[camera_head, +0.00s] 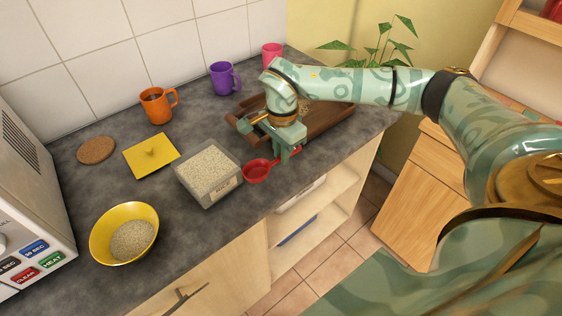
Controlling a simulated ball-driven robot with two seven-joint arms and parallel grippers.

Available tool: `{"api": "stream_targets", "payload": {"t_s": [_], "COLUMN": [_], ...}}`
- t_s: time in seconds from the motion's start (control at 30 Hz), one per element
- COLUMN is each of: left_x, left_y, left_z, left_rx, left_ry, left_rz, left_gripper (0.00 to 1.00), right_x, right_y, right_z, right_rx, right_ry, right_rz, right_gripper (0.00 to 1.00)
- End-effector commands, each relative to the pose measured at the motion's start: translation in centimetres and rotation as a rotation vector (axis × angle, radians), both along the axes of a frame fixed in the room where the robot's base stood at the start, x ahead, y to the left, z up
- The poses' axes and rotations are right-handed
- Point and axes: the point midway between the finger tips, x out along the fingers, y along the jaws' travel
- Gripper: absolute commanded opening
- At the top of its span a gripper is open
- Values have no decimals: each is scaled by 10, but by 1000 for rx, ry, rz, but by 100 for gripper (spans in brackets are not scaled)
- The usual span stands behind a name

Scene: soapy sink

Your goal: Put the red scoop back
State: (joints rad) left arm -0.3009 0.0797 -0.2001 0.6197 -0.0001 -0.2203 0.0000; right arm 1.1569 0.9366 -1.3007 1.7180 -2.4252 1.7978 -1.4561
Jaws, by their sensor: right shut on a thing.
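The red scoop (257,171) is at the front edge of the counter, just right of the rice container. My right gripper (288,155) is shut on the red scoop's handle, which is partly hidden by the fingers. The scoop's bowl points left, and I cannot tell whether it touches the counter. The clear container (207,192) with a RICE label is open and full of rice. A yellow lid (151,155) with a knob lies behind and left of it. A yellow bowl (98,240) at the front left holds some rice. My left gripper is not in view.
A brown wooden tray (333,122) lies under and behind my right gripper. Orange (156,107), purple (224,78) and pink (271,52) mugs stand along the wall. A cork coaster (96,150) lies at left near a microwave (30,190). Counter between bowl and container is clear.

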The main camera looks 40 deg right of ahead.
Motion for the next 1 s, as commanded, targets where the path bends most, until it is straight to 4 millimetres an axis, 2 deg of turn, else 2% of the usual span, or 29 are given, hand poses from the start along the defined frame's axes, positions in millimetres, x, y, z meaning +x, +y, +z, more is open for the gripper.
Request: {"api": "stream_targets", "payload": {"t_s": [0.23,0.43,0.8,0.83,0.87,0.9,1.0], "left_x": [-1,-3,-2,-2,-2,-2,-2], "left_y": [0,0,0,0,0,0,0], "left_z": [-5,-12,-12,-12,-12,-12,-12], "left_rx": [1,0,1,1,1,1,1], "left_ry": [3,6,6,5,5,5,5], "left_rz": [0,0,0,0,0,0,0], "left_gripper": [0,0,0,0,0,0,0], "right_x": [9,9,9,9,9,9,9], "right_y": [-6,-6,-6,-6,-6,-6,-6], "right_z": [-15,-45,-47,-47,-47,-47,-47], "right_rx": [1,1,0,0,0,0,0], "right_ry": [0,2,0,-1,-1,-1,-1], "right_rz": [-1,0,0,0,0,0,0], "right_gripper": [0,0,0,23,31,36,36]}}
